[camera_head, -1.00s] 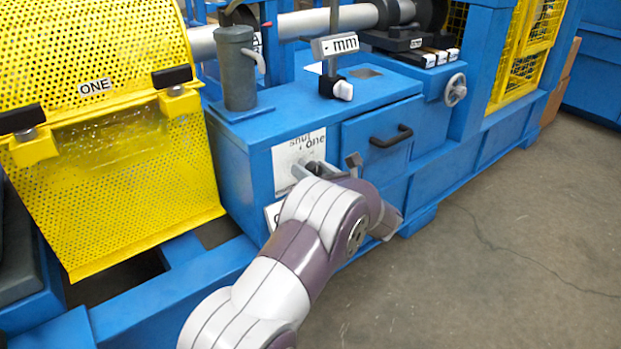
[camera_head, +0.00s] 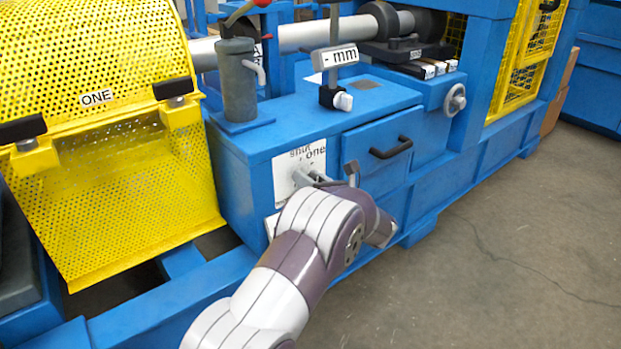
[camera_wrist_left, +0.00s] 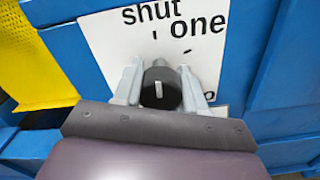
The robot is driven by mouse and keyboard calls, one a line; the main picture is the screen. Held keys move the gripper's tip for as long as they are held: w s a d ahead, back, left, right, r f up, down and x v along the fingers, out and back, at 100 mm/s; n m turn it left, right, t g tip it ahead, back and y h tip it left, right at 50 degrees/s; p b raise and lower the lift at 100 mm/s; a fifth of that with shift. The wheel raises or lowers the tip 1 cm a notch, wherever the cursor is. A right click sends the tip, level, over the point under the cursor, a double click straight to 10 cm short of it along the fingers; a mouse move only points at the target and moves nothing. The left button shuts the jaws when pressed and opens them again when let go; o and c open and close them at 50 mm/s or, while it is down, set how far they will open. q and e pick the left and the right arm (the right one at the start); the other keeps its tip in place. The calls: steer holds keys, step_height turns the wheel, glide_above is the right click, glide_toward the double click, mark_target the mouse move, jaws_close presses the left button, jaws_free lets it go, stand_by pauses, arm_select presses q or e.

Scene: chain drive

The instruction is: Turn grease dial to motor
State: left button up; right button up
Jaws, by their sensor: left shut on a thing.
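The grease dial (camera_wrist_left: 161,92) is a dark round knob with a short white mark. The mark stands nearly upright in the left wrist view. The dial sits on a white label plate (camera_wrist_left: 110,48) printed "shut" and "one"; more lettering at the lower right is mostly covered. The plate also shows in the head view (camera_head: 286,168) on the front of the blue cabinet. My left gripper (camera_wrist_left: 161,95) is shut on the dial, one finger on each side. In the head view the left gripper (camera_head: 308,179) and arm hide most of the dial. My right gripper is not in view.
A drawer with a black handle (camera_head: 391,148) is just right of the plate. A yellow mesh guard (camera_head: 130,190) marked "ONE" stands at the left. A grey cylinder (camera_head: 237,85) with a spout and an "mm" gauge (camera_head: 336,57) stand on the cabinet top. The floor at the right is clear.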

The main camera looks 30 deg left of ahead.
arm_select(q)
steer(key=m+p, duration=0.3)
steer(key=m, duration=0.2)
steer(key=shift+r, duration=0.15)
steer(key=m+p, duration=0.5)
steer(key=shift+m, duration=0.3)
steer(key=m+p, duration=0.4)
steer(key=m, duration=0.1)
steer(key=m+p, duration=0.3)
steer(key=m, duration=0.1)
steer(key=shift+m, duration=0.4)
steer(key=m+p, duration=0.3)
steer(key=m, duration=0.1)
steer(key=shift+m, duration=0.3)
steer(key=m+p, duration=0.2)
steer(key=m, duration=0.3)
steer(key=m+p, duration=0.1)
steer(key=m, duration=0.2)
steer(key=m+p, duration=0.1)
steer(key=m, duration=0.1)
steer(key=shift+f+m, duration=0.2)
steer(key=shift+m, duration=0.2)
steer(key=m+p, duration=0.1)
steer(key=m, duration=0.4)
steer(key=shift+m, duration=0.3)
